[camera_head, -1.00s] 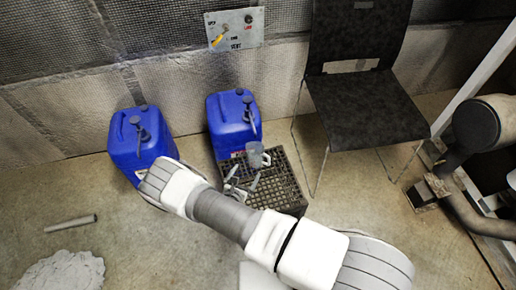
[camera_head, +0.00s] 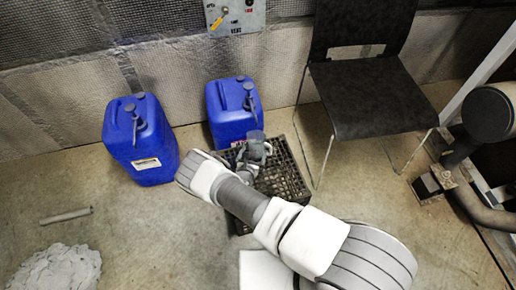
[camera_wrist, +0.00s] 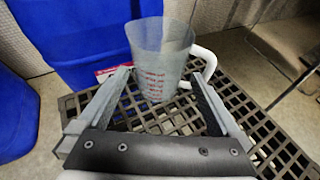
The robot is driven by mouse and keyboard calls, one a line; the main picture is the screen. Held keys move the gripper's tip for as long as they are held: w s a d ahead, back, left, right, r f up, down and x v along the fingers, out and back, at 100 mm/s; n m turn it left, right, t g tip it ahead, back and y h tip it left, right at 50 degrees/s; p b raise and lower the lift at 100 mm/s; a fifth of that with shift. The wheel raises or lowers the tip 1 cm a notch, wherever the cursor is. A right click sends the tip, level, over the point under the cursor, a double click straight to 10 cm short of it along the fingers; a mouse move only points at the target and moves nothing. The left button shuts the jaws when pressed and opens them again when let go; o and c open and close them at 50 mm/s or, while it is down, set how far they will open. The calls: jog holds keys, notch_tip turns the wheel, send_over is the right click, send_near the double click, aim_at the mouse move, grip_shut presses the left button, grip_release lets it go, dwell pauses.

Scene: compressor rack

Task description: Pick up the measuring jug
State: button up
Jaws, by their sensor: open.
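The measuring jug (camera_wrist: 160,62) is a clear, tapered cup with red graduation marks and a white handle on its right side in the wrist view. It stands upright on a dark grid crate (camera_wrist: 245,115). In the head view the jug (camera_head: 256,146) shows just beyond my gripper (camera_head: 248,163). In the wrist view my gripper (camera_wrist: 160,95) is open, its two fingers spread to the left and right of the jug's lower part. The jug is at the far end of the gap; I cannot tell whether either finger touches it.
A blue canister (camera_head: 231,112) stands just behind the crate, and another blue canister (camera_head: 141,140) stands to the left. A black chair (camera_head: 372,97) is at the right. A grey tube (camera_head: 66,216) and a pale heap (camera_head: 52,270) lie on the floor at left.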

aim_at(258, 134)
jog(key=b+x, duration=0.3)
jog(key=x, duration=0.2)
jog(key=shift+f, duration=0.2)
jog(key=shift+w, duration=0.2)
jog(key=shift+r, duration=0.1)
jog(key=c, duration=1.2)
jog(key=shift+r, duration=0.15)
jog(key=shift+r+p, duration=0.8)
jog(key=shift+r, duration=0.3)
jog(key=shift+r+p, duration=0.6)
jog(key=shift+r, duration=0.4)
jog(key=shift+s+d+r+p, duration=0.65)
jog(key=shift+d+r+p, duration=0.35)
jog(key=shift+d, duration=0.8)
jog(key=shift+s+d+r+p, duration=0.75)
jog(key=shift+d+r, duration=0.4)
jog(key=shift+d, duration=0.7)
jog(key=shift+s+d+r+p, duration=0.55)
jog(key=shift+d+r+p, duration=0.5)
jog(key=shift+d, duration=0.75)
